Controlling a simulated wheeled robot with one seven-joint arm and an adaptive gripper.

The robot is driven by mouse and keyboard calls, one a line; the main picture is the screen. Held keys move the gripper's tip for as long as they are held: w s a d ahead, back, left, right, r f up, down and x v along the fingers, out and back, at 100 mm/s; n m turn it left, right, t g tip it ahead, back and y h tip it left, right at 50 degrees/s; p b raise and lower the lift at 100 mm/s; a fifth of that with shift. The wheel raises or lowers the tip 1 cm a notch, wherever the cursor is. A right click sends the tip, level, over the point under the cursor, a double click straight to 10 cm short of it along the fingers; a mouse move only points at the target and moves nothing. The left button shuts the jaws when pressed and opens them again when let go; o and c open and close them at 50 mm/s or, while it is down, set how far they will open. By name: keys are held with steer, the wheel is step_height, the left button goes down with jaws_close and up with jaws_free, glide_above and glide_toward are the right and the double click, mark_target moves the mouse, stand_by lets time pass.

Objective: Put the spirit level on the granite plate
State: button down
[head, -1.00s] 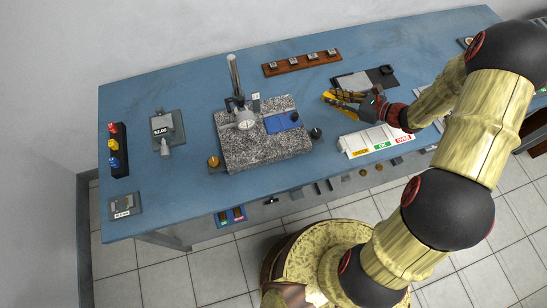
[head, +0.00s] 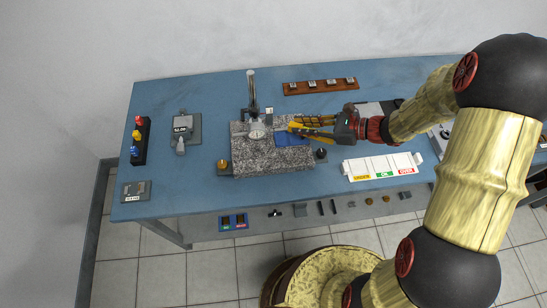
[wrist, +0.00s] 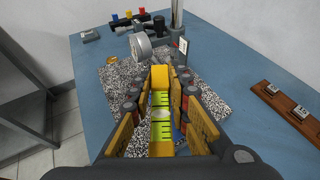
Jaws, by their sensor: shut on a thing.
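The spirit level, a yellow bar with a green vial (wrist: 161,112), lies lengthwise between the fingers of my gripper (head: 297,128) in the wrist view. My gripper is shut on it. In the head view only a little yellow shows at the fingertips, so the level is mostly hidden there. The speckled granite plate (head: 262,163) is on the blue bench, and it also shows in the wrist view (wrist: 122,78). My gripper is over the plate's right part, by a blue pad (head: 292,140). I cannot tell whether the level touches the plate.
A dial gauge (head: 257,131) on a post stands on the plate, left of my gripper. A dark knob (head: 321,154) is at the plate's right edge. A white sorting tray (head: 383,167) lies right. A wooden rack (head: 320,86) is behind. The bench left of the plate has free room.

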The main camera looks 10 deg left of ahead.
steer(key=s+a+r+n+g+p, duration=0.1)
steer(key=s+a+r+n+g, duration=0.2)
steer(key=s, duration=0.7)
steer(key=s+a+r+n+g+p, duration=0.1)
steer(key=s+a+r+n+g, duration=0.2)
steer(key=s, duration=0.7)
steer(key=b, duration=0.4)
glide_above(264, 161)
steer(key=f, duration=1)
steer(key=shift+s+d+f, duration=0.1)
steer(key=shift+s+f, duration=0.15)
steer(key=shift+s, duration=0.1)
steer(key=shift+w+f, duration=0.25)
steer(key=shift+f, duration=0.15)
steer(key=shift+f+b, duration=0.5)
steer(key=shift+f, duration=0.95)
steer(key=shift+f, duration=0.15)
steer(key=c, duration=1.7)
jaws_free()
